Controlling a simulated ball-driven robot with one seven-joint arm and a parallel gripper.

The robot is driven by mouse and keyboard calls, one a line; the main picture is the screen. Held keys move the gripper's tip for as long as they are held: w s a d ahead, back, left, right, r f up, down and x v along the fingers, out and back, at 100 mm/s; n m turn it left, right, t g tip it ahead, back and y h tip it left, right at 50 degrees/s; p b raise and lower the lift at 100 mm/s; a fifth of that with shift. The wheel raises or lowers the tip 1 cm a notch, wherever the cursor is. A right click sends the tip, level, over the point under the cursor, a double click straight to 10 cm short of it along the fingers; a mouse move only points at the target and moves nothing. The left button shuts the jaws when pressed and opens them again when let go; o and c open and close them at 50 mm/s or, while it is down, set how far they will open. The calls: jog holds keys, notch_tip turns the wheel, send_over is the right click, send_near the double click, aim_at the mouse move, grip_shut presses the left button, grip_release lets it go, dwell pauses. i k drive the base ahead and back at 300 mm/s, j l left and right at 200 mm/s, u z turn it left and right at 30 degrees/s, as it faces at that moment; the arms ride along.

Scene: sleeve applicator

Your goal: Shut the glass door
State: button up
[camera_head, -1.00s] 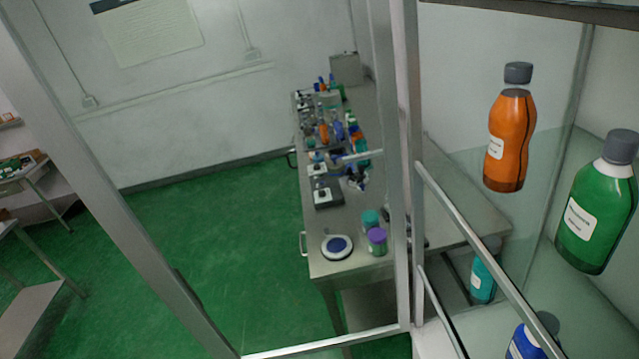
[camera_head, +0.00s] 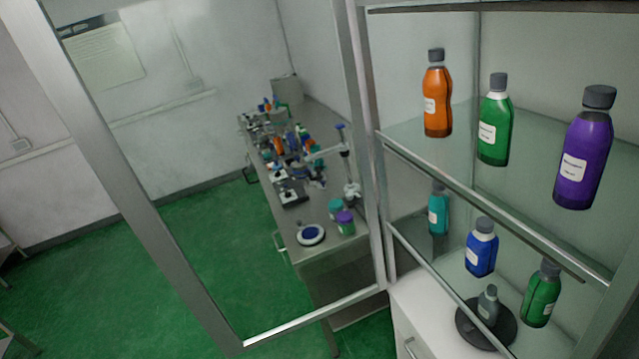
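The glass door (camera_head: 130,195) stands open at the left of the cabinet. Its metal frame crosses the left half of the view, and the room shows through its clear pane. Its hinge side runs along the cabinet's left upright (camera_head: 366,150). The cabinet's front is open, with glass shelves (camera_head: 480,205) in view. My gripper is not in view, so I cannot see whether it touches the door.
An orange bottle (camera_head: 437,95), a green bottle (camera_head: 495,122) and a purple bottle (camera_head: 583,150) stand on the upper shelf. More bottles, including a blue one (camera_head: 481,248), stand below. A metal table (camera_head: 320,262) with labware is behind the door. Green floor is clear.

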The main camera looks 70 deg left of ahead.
aim_at(28, 23)
jog(key=j+z, duration=0.15)
jog(key=z, duration=0.25)
jog(key=j+z, duration=0.15)
jog(key=z, duration=0.25)
jog(key=k+j+z, duration=0.1)
jog(key=z, duration=0.3)
jog(key=k+j+z, duration=0.1)
jog(key=z, duration=0.3)
jog(key=k+j+z, duration=0.1)
jog(key=z, duration=0.35)
jog(key=k+j, duration=0.15)
jog(key=k, duration=0.35)
jog(key=k+j, duration=0.15)
jog(key=k, duration=0.35)
jog(key=k+j, duration=0.15)
jog(key=k, duration=0.3)
jog(key=k+j, duration=0.15)
jog(key=k, duration=0.35)
jog(key=k+j+u, duration=0.1)
jog(key=k, duration=0.4)
jog(key=k+u, duration=0.15)
jog(key=u, duration=0.25)
jog(key=k+j+u, duration=0.1)
jog(key=u, duration=0.35)
jog(key=k+j+u, duration=0.2)
jog(key=u, duration=0.2)
